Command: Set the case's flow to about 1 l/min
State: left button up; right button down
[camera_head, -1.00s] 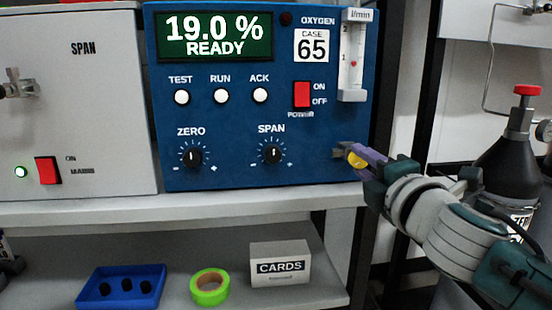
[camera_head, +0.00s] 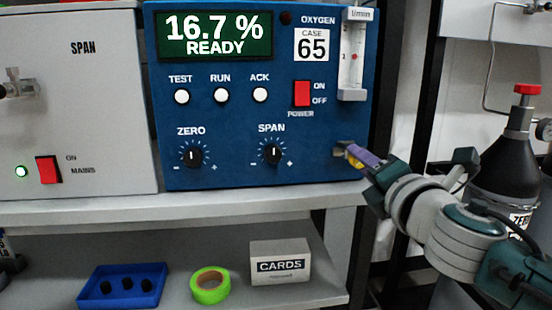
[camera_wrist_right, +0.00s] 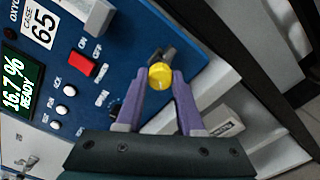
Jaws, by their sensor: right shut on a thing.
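The blue analyser case (camera_head: 230,125) has a display (camera_head: 214,36) reading "16.7 %" and "READY". Its flow tube (camera_head: 352,58), labelled l/min, stands at the case's upper right. The red float (camera_head: 354,57) is about halfway up the tube; the small marks are hard to read, but it looks near the 1. A yellow valve knob (camera_wrist_right: 160,76) sits on a grey fitting at the case's lower right. My right gripper (camera_head: 356,157) is shut on this knob, its purple fingers on either side in the wrist view. My left gripper is out of view.
A grey SPAN box (camera_head: 80,110) stands left of the case. The lower shelf holds a blue tray (camera_head: 150,299), green tape (camera_head: 209,287) and a CARDS box (camera_head: 280,264). A black bottle with a red top (camera_head: 510,165) stands at the right, behind my right arm.

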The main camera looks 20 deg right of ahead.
jog(key=c, duration=0.5)
grip_release()
jog(key=v, duration=1)
jog(key=shift+p, duration=0.3)
